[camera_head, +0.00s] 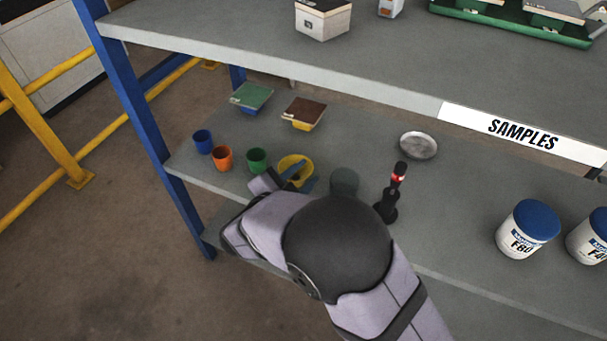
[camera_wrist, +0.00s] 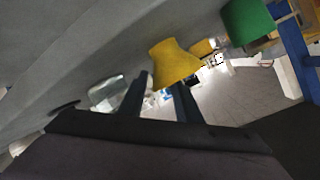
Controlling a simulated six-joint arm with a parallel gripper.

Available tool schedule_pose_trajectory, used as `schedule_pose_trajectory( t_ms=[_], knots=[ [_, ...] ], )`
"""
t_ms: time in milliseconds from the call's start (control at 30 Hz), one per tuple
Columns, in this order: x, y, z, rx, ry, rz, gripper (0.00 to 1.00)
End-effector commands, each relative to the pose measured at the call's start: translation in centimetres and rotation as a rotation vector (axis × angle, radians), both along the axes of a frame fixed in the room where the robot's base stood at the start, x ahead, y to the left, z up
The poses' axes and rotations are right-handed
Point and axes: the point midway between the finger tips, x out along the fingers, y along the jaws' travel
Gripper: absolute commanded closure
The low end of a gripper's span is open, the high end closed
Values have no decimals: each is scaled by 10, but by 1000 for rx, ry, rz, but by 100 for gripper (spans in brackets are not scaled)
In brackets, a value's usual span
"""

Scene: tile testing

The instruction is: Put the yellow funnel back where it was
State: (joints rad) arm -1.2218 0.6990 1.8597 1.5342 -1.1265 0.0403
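The yellow funnel (camera_head: 286,163) is on the lower shelf, right of the green cup, with its wide mouth up. Its near side is partly hidden by my gripper (camera_head: 300,177). In the wrist view the funnel (camera_wrist: 173,62) is just past my fingertips (camera_wrist: 161,84). The fingers are apart, with background visible between them. I cannot tell whether either finger touches the funnel.
Blue (camera_head: 203,141), orange (camera_head: 222,158) and green (camera_head: 257,159) cups stand left of the funnel. The upper shelf (camera_head: 300,70) overhangs behind.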

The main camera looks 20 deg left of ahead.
Motion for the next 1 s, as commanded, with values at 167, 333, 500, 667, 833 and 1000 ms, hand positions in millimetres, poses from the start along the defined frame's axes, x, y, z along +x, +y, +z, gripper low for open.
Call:
schedule_pose_trajectory(
  t_ms=[167, 333, 500, 667, 833, 1000],
  knots=[
    [-7, 1, 5, 0, 0, 2, 69],
    [-29, 3, 14, 1, 0, 4, 69],
    [-58, 5, 25, 1, -1, 4, 69],
    [-83, 6, 34, 0, 0, 4, 69],
    [-103, 7, 40, 1, 0, 2, 69],
    [-112, 7, 43, 0, 0, 2, 69]
  ],
)
